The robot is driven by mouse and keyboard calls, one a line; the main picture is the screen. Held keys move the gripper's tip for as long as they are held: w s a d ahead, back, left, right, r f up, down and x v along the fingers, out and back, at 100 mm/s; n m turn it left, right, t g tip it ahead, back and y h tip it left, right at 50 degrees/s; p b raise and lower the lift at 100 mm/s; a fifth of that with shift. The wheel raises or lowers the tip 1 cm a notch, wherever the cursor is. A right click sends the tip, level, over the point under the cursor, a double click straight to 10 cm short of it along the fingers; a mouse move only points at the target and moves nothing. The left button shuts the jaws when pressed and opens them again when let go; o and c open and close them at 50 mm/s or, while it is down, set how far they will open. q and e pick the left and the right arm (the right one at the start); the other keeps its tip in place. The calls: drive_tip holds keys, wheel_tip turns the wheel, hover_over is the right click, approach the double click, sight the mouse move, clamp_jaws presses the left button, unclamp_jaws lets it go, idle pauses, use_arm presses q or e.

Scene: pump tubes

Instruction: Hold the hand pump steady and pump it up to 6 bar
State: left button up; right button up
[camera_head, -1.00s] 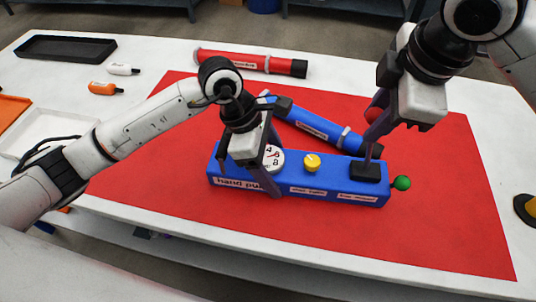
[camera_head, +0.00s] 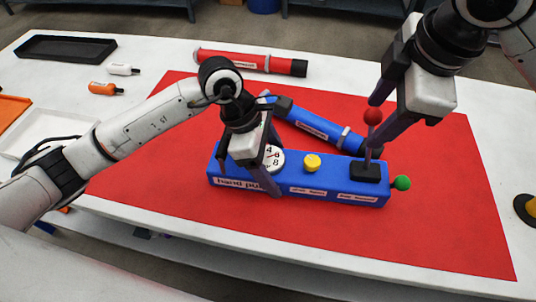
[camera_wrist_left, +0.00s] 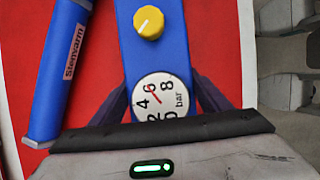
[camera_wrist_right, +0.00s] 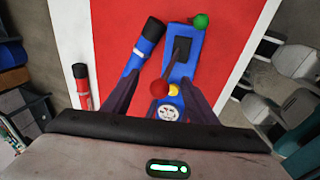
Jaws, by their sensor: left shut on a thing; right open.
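The blue hand pump (camera_head: 325,191) lies on the red mat with its label facing front. My left gripper (camera_head: 248,178) is shut across its left end, one finger on each side, beside the gauge (camera_head: 272,158). In the left wrist view the gauge (camera_wrist_left: 158,98) shows its red needle near the 6. The pump lever (camera_head: 370,140) stands upright from a black base, with a red ball (camera_head: 373,115) on top. My right gripper (camera_head: 377,122) is open, with its fingers spread around the ball. The ball also shows between the fingers in the right wrist view (camera_wrist_right: 159,88).
A yellow knob (camera_head: 312,162) and a green ball (camera_head: 402,183) are on the pump. A blue tube (camera_head: 313,124) lies just behind it and a red tube (camera_head: 240,61) further back. A black tray (camera_head: 65,46) is at back left. The mat's front right is clear.

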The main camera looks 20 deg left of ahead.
drive_tip(key=v, duration=0.5)
drive_tip(key=shift+r, duration=0.2)
use_arm(q)
drive_tip(key=o, duration=1.9)
drive_tip(key=v, duration=1.2)
drive_tip(key=shift+r, duration=0.1)
drive_tip(key=shift+s, duration=0.1)
use_arm(e)
drive_tip(key=shift+s, duration=0.1)
